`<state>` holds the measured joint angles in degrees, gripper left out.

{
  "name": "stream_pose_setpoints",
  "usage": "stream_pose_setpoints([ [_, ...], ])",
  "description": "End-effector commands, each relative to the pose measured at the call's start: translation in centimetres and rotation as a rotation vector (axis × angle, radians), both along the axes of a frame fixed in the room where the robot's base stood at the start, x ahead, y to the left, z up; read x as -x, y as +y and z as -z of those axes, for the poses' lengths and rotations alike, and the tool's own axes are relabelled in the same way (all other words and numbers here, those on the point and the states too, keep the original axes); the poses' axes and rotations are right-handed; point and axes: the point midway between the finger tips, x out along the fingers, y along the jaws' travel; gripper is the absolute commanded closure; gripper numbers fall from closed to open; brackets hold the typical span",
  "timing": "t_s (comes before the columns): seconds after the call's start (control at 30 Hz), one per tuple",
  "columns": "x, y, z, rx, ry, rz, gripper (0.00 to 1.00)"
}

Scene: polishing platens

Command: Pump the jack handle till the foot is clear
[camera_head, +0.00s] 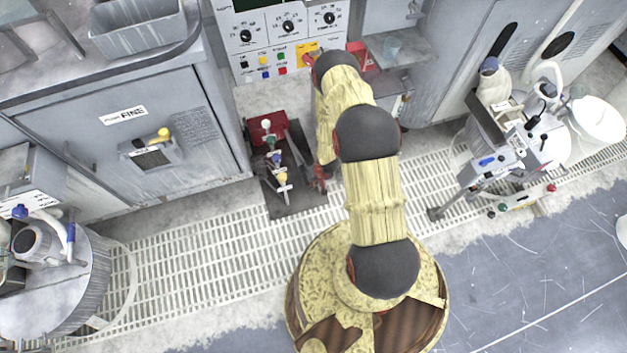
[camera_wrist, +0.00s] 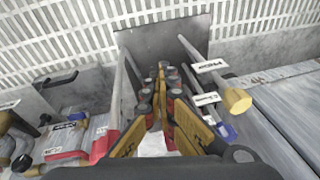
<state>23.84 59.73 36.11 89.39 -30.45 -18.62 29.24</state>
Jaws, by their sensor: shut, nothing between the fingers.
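A dark floor plate (camera_head: 297,201) carries a small red unit (camera_head: 262,128) with levers. Their ends are white (camera_head: 266,124), blue (camera_head: 275,157) and yellow (camera_head: 283,177). In the wrist view, a lever with a yellow end (camera_wrist: 237,101) and one with a blue end (camera_wrist: 228,132) lie right of my gripper, apart from it. My gripper (camera_wrist: 162,72) is shut and empty, its fingertips over the bare plate (camera_wrist: 150,40). In the head view my gripper (camera_head: 319,178) hangs beside the plate's right side, partly hidden by my arm. I cannot tell which lever is the jack handle, and the foot is not clearly visible.
A control panel (camera_head: 270,45) with dials stands behind the unit, and a grey cabinet (camera_head: 100,130) stands to its left. A machine with a white bucket (camera_head: 597,125) is at right, and a grey drum (camera_head: 85,285) is at left.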

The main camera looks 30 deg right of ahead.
Motion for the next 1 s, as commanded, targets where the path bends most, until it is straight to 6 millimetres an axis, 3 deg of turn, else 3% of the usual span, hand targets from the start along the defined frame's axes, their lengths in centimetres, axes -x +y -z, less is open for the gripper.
stream_pose_setpoints([
  [0.03, -0.4, 0.0, -1.6, 0.002, -0.006, -0.001, 1.00],
  [0.13, -0.7, 0.1, -3.8, 0.005, -0.014, -0.001, 1.00],
  [0.5, 3.6, 0.1, -9.6, 0.007, -0.021, 0.000, 1.00],
  [0.7, 4.6, 0.2, -10.8, 0.007, -0.022, 0.000, 1.00],
  [1.0, 4.7, 0.2, -10.9, 0.007, -0.023, -0.001, 1.00],
])
